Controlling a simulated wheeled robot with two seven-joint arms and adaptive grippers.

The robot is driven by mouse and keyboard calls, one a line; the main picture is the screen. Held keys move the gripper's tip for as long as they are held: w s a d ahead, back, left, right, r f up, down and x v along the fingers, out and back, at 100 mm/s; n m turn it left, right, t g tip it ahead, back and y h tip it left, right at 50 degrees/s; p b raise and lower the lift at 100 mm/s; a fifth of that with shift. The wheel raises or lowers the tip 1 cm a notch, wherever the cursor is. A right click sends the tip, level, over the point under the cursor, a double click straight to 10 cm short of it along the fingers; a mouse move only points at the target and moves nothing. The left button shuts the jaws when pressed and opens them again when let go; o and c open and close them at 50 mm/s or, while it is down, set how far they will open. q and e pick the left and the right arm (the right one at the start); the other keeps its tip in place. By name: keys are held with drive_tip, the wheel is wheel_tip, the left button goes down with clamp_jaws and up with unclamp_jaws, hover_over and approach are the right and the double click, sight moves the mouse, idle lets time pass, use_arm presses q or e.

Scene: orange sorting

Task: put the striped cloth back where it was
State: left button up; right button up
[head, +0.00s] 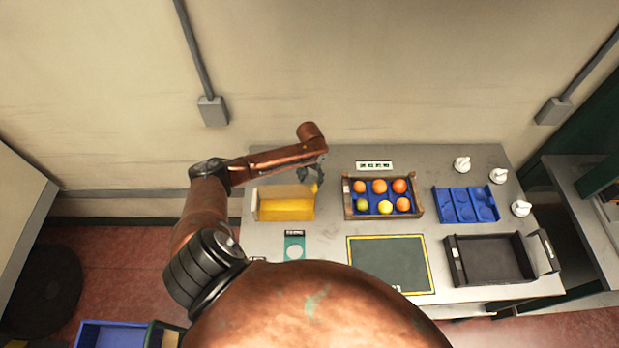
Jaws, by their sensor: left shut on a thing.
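My left gripper (314,176) reaches in from the left, over the right end of a yellow open box (287,210) on the grey table. It is shut on a small yellow thing (317,188) that is mostly hidden below the fingers. I cannot tell whether this is the striped cloth or whether it touches the box. No stripes can be made out anywhere in the head view. My right gripper is not in view.
On the table (335,222) stand a wooden crate (349,211) with several fruits, a blue tray (466,206), a black tray (490,262), a dark yellow-edged mat (388,263), a teal card (294,238) and white knobbed things (498,176) at the right. Narrow strips between them are clear.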

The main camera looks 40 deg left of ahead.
use_arm(q)
drive_tip(key=shift+f, duration=0.25)
drive_tip(key=shift+f, duration=0.4)
idle(0.3)
drive_tip(key=o, duration=1.3)
drive_tip(key=shift+c, duration=0.2)
drive_tip(key=shift+o, duration=0.2)
drive_tip(key=o, duration=0.3)
drive_tip(key=shift+o, duration=0.2)
